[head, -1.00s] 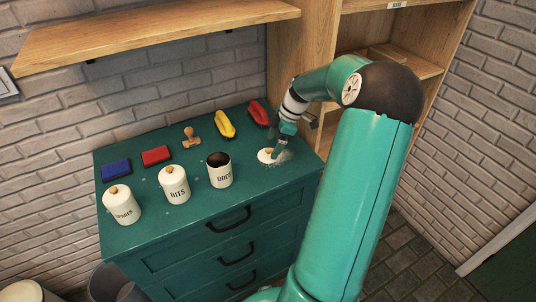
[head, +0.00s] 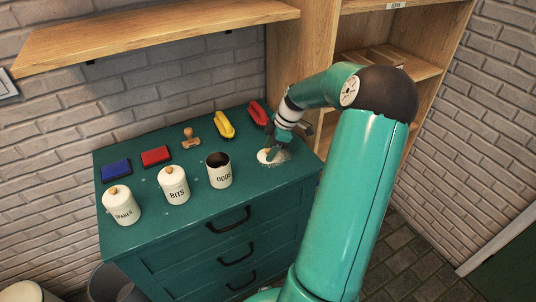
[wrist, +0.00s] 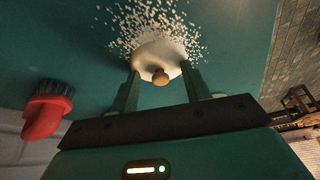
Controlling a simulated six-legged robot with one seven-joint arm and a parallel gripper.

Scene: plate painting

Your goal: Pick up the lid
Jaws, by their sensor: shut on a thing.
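The lid (head: 264,156) is round and white with a wooden knob. It is at the right end of the green chest top, beside white grains. It also shows in the wrist view (wrist: 158,54), with its knob (wrist: 160,76) facing my gripper. My gripper (head: 271,150) is shut on the lid, one finger on each side of it in the wrist view (wrist: 162,84). I cannot tell whether the lid is clear of the surface. The ODDS canister (head: 220,176) has no lid and a dark opening.
Lidded BITS (head: 174,190) and SPARES (head: 123,210) canisters stand to the left. Behind are a blue block (head: 116,170), a red block (head: 156,156), a wooden stamp (head: 191,138), a yellow brush (head: 225,125) and a red brush (head: 258,113). White grains (wrist: 140,22) are scattered by the lid.

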